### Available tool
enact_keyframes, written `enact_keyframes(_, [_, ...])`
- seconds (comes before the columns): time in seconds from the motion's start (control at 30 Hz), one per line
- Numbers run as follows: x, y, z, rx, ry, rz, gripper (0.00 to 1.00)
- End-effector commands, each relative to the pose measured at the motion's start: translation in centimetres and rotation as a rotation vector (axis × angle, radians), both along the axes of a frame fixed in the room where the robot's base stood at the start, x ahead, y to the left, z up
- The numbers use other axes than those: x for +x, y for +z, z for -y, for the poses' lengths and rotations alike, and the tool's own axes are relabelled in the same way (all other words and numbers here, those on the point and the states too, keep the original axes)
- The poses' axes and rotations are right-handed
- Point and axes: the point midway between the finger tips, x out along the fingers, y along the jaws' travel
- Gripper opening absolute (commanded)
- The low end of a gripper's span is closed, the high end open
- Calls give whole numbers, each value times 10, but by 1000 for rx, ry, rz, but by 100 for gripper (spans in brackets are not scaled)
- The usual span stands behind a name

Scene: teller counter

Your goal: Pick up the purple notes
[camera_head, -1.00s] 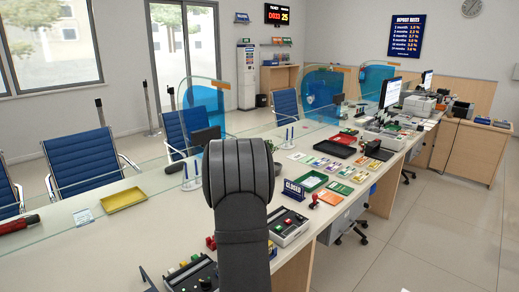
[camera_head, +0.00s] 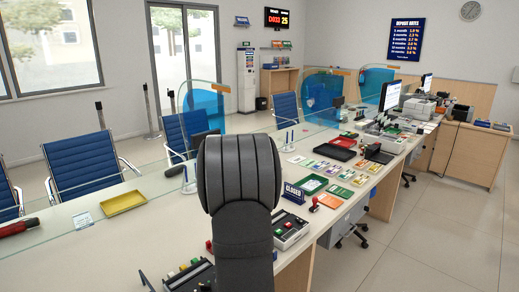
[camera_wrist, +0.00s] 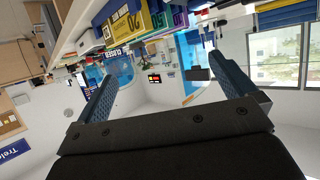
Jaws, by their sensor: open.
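A purple bundle of notes (camera_wrist: 180,17) shows at the top of the wrist view, which is upside down. It is beside a green bundle (camera_wrist: 157,21) and a yellow bundle (camera_wrist: 131,27). My gripper (camera_wrist: 160,66) is open and empty, its two fingers wide apart. The purple notes are beyond the fingertips and not touched. In the head view, rows of small coloured note bundles (camera_head: 328,167) lie on the counter right of my arm; which one is purple is hard to tell there. My gripper is hidden behind my arm in that view.
A green tray (camera_head: 312,186), a black tray (camera_head: 332,153) and a blue CLOSED sign (camera_head: 293,193) are near the bundles. A yellow tray (camera_head: 123,203) is on the left. A glass screen (camera_head: 70,215) runs along the counter. A keyed device (camera_head: 289,228) is right of my arm.

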Motion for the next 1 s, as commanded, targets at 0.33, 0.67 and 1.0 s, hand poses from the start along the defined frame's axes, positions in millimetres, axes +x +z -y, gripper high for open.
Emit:
enact_keyframes(0.33, [0,0,0,0,0,0,49])
enact_keyframes(0.67, [2,-1,-1,4,0,-4,42])
enact_keyframes(1.0, [66,-19,-40,160,-15,-244,42])
